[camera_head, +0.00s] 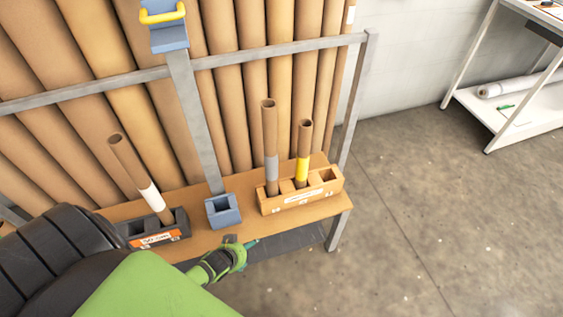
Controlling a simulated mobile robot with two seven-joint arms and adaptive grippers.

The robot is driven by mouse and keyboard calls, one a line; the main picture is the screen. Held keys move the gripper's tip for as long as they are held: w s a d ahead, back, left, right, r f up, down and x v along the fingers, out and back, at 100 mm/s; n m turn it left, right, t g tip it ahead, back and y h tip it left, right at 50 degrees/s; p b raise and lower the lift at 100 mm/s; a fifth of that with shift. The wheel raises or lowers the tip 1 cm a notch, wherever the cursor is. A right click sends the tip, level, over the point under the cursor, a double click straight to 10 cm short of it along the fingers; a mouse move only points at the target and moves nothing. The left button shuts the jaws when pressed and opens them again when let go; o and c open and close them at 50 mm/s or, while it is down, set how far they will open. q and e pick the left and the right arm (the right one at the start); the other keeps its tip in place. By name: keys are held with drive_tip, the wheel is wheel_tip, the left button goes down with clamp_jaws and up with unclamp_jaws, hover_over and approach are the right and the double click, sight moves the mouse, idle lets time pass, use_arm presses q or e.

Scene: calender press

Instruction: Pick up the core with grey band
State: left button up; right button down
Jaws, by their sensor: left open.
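The core with the grey band (270,140) is a brown cardboard tube standing upright in the left slot of a wooden holder (318,194) on the shelf. Its grey band is on the lower part, and its bottom end is hidden in the slot. My left gripper (240,243) is open, small in view at the shelf's front edge. It is below and left of the wooden holder, apart from the core. My right gripper is not in view.
A core with a yellow band (304,138) stands beside it in the same holder. A core with a white band (129,164) leans in a dark holder (182,226) at left. A blue-grey socket (223,212) sits between. Large tubes (228,110) stand behind a metal rail (270,51).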

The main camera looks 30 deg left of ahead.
use_arm(q)
drive_tip(key=w+a+r+t+p, duration=0.25)
drive_tip(key=w+r, duration=0.75)
drive_tip(key=r, duration=0.5)
drive_tip(key=n+t+p, duration=0.1)
drive_tip(key=t, duration=0.3)
approach(269, 141)
drive_tip(key=x, duration=0.5)
drive_tip(key=shift+a+f, duration=0.25)
drive_tip(key=shift+a, duration=0.05)
drive_tip(key=shift+w+r, duration=0.1)
drive_tip(key=shift+w, duration=0.55)
drive_tip(key=x, duration=0.3)
drive_tip(key=p+x, duration=0.1)
drive_tip(key=x, duration=0.1)
drive_tip(key=shift+d, duration=0.3)
drive_tip(key=shift+w+f, duration=0.35)
drive_tip(key=shift+w, duration=0.1)
drive_tip(key=shift+c, duration=1.3)
drive_tip(key=c, duration=1.5)
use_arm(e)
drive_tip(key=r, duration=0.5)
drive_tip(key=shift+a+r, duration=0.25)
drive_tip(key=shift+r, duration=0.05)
use_arm(q)
drive_tip(key=shift+r, duration=0.1)
